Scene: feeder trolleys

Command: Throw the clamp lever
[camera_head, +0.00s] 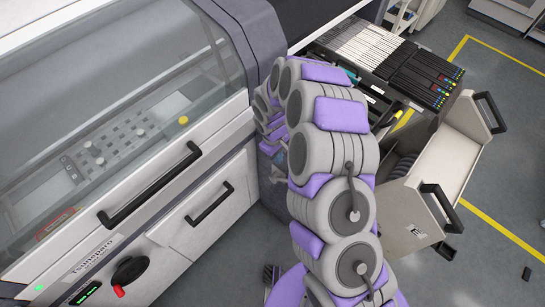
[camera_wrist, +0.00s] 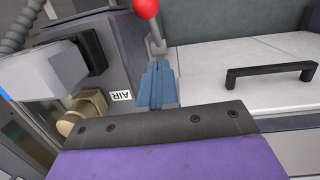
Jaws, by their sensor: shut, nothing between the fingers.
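The clamp lever shows in the wrist view as a red ball knob (camera_wrist: 147,7) on a short grey metal shaft (camera_wrist: 154,36), at the top centre; the knob is cut by the frame's upper edge. My gripper (camera_wrist: 156,70) has blue fingers pressed together, with nothing between them. The fingertips point at the foot of the lever's shaft and are very close to it; I cannot tell whether they touch. In the head view my arm hides the lever and most of the gripper.
In the wrist view, a block with an AIR label (camera_wrist: 121,96) and a brass fitting (camera_wrist: 88,108) stand left, and a black handle (camera_wrist: 270,74) right. In the head view, the machine (camera_head: 185,215) is left and the feeder trolley (camera_head: 440,165) right.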

